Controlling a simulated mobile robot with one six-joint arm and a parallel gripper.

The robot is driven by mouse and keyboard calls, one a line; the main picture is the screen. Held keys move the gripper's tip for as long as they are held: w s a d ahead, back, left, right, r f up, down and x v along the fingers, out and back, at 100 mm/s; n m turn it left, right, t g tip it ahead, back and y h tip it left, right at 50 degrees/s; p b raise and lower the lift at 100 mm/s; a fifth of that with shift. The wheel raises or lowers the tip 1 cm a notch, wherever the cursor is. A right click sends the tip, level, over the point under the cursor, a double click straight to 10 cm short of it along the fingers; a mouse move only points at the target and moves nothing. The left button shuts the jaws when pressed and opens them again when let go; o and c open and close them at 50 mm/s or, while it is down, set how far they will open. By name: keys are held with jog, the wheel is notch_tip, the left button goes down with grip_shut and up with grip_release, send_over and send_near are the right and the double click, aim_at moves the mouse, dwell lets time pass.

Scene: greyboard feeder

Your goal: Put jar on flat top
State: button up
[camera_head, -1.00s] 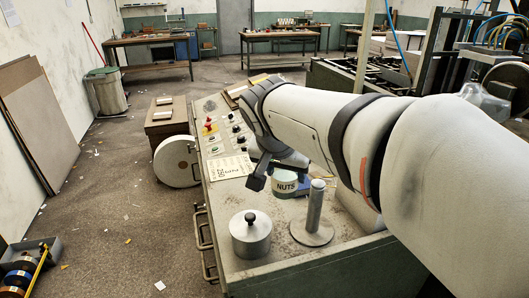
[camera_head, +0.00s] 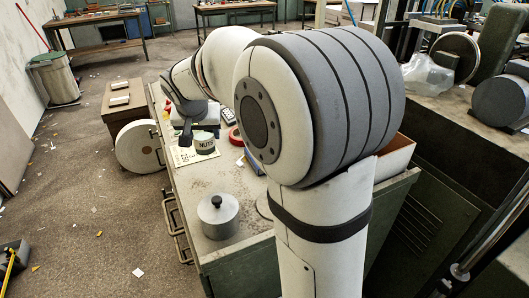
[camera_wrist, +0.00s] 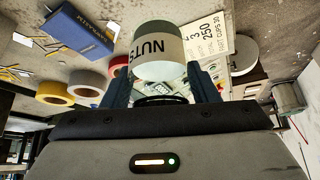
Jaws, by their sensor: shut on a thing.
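The flat top (camera_head: 243,185) of the grey-green cabinet stretches toward the camera from the jar. My arm hides part of this top and the console behind. The head view does not clearly show the gap under the jar.
A metal pot with a black knob (camera_head: 218,216) stands on the near flat top. A blue box (camera_wrist: 82,32), a yellow tape roll (camera_wrist: 55,92) and a printed card (camera_wrist: 208,38) lie around the jar in the wrist view. Bare surface lies between pot and card.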

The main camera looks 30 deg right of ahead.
notch_tip(320, 180, down, 10)
jog(key=shift+r, duration=0.15)
dwell(0.3)
jog(key=shift+w+f+b, duration=0.1)
jog(key=shift+f+b, duration=0.1)
jog(key=shift+b, duration=0.2)
jog(key=o, duration=1.2)
jog(key=shift+r, duration=0.15)
jog(key=shift+a+r+p, duration=0.1)
jog(key=shift+r+p, duration=0.15)
jog(key=shift+p, duration=0.1)
jog(key=v, duration=1.1)
jog(key=shift+s+r, duration=0.25)
